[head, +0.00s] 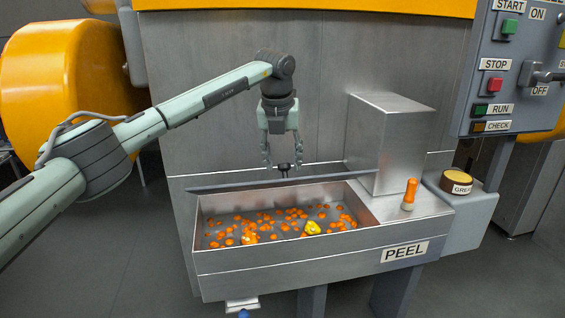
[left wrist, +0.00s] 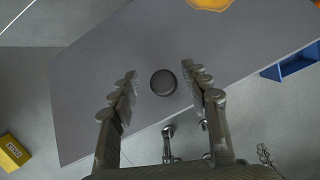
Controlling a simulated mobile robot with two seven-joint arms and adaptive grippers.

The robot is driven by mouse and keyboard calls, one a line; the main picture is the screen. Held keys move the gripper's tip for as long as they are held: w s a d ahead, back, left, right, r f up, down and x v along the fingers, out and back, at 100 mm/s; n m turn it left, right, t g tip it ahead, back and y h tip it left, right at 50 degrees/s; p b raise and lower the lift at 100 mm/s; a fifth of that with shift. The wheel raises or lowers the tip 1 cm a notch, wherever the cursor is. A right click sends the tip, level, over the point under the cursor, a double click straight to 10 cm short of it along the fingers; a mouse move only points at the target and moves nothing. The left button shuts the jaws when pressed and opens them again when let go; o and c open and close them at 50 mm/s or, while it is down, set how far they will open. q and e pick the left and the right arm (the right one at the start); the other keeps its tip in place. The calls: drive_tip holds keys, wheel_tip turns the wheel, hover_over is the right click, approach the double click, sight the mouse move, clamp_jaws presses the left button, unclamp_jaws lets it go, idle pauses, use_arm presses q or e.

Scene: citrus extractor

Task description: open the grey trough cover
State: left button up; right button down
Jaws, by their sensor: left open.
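The grey trough cover (head: 225,187) shows as a thin dark strip along the back of the PEEL trough (head: 290,262). A small dark knob (head: 284,168) stands on it. In the left wrist view the cover (left wrist: 105,100) is a broad flat grey panel with the round dark knob (left wrist: 163,82). My left gripper (head: 283,158) points down over the knob, open and empty. In the left wrist view its fingertips (left wrist: 160,76) lie on either side of the knob, with gaps on both sides. My right gripper is not in view.
The trough's front part is uncovered, with orange bits (head: 290,214) and a yellow piece (head: 312,228) inside. A metal box (head: 387,145), an orange-handled item (head: 410,193) and a grease tin (head: 456,181) stand to the right. The machine wall (head: 330,60) rises behind.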

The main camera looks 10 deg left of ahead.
use_arm(q)
drive_tip(key=v, duration=1.1)
drive_tip(key=shift+r, duration=0.1)
